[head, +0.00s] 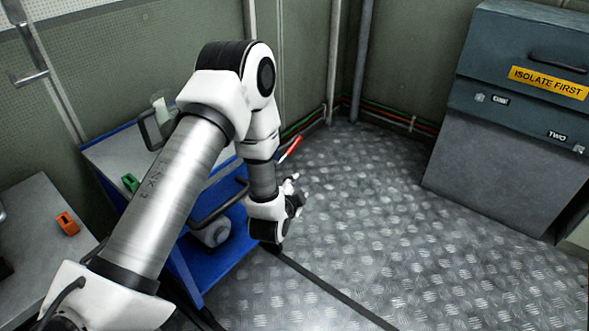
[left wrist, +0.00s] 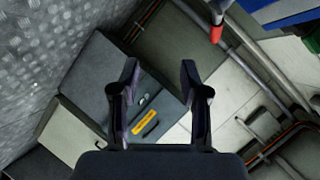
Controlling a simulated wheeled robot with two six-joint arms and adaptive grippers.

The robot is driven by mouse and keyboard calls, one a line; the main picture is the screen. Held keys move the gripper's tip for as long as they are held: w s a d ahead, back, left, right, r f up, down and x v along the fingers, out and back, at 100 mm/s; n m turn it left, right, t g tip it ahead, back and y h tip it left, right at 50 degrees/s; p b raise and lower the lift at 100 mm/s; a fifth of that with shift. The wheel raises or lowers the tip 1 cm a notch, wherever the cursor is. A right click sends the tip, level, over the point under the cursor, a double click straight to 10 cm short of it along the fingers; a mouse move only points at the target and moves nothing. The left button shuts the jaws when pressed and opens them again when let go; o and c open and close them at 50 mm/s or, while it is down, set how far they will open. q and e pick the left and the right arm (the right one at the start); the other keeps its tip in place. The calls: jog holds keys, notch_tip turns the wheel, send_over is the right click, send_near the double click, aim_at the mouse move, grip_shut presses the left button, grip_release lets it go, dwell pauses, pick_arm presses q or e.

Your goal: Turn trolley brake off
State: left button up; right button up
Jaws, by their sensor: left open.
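The blue trolley (head: 178,271) stands at the left of the head view, partly hidden behind my left arm. A lever with a red grip (head: 291,149) sticks up from its far right side; this may be the brake. The red grip also shows in the left wrist view (left wrist: 216,34) at the top, with a blue edge of the trolley (left wrist: 275,12) at the top right. My left gripper (head: 296,190) is just below and apart from the red grip in the head view. In the wrist view its jaws (left wrist: 157,80) are open with nothing between them. My right gripper is not seen.
A grey cabinet (head: 500,130) with a yellow "ISOLATE FIRST" label stands at the right. Pipes and red and green cables run along the back wall. A grey bench (head: 28,215) with an orange item (head: 67,223) is at left. The metal floor (head: 380,220) between is clear.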

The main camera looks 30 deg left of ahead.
aim_at(293, 150)
pick_arm(q)
jog(key=w+a+t+y+b, duration=0.1)
jog(key=w+a+b, duration=0.1)
jog(key=b, duration=0.1)
jog(key=w+a+r+n+t+y+b, duration=0.1)
jog(key=w+a+b, duration=0.1)
jog(key=b, duration=0.2)
jog(key=w+a+n+t+y+b, duration=0.1)
jog(key=w+a+b, duration=0.1)
jog(key=b, duration=0.2)
jog(key=shift+w+a+r+t, duration=0.1)
jog(key=shift+a+r+t, duration=0.2)
jog(key=shift+a+r, duration=0.05)
jog(key=b+x, duration=0.3)
jog(key=x, duration=0.3)
jog(key=shift+w+a, duration=0.1)
jog(key=shift+w, duration=0.1)
jog(key=shift+w+a+r, duration=0.15)
jog(key=shift+w+a, duration=0.05)
jog(key=shift+w, duration=0.3)
grip_shut()
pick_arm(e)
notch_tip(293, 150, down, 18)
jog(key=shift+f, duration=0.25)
